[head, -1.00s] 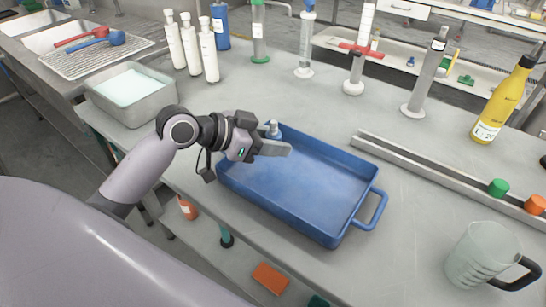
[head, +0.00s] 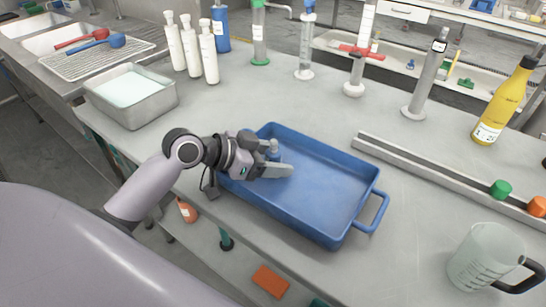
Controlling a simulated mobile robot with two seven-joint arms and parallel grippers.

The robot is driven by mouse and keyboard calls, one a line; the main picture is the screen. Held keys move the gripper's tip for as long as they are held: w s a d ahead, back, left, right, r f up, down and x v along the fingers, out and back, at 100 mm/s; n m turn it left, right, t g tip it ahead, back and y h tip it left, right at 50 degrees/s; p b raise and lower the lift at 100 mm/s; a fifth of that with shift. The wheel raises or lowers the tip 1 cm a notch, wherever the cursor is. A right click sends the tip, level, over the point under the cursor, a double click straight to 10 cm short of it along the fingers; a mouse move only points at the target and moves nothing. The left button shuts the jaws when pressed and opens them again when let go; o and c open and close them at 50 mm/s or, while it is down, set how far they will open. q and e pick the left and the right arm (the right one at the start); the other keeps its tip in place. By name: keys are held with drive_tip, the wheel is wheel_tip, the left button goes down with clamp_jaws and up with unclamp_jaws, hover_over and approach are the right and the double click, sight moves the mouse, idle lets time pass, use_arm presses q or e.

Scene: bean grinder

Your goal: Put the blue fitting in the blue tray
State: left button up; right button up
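The blue tray (head: 338,232) lies on the grey bench, with its near-right handle over the bench top. My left gripper (head: 278,165) is over the tray's left end, its pale fingers pointing right. The small blue-grey fitting (head: 273,147) is at these fingers, partly hidden behind the nearer one. The gripper looks shut on it. I cannot tell whether the fitting touches the tray floor. My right gripper is not in view.
A metal rail (head: 430,170) with green and orange caps lies right of the tray. A clear jug (head: 482,252) stands near right, a yellow bottle (head: 503,100) far right. A metal basin (head: 130,97) is left. Cylinders and white bottles stand behind; the tray's right part is empty.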

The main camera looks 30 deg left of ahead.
use_arm(q)
drive_tip(key=shift+r, duration=0.25)
drive_tip(key=v, duration=1.2)
drive_tip(key=shift+f, duration=0.1)
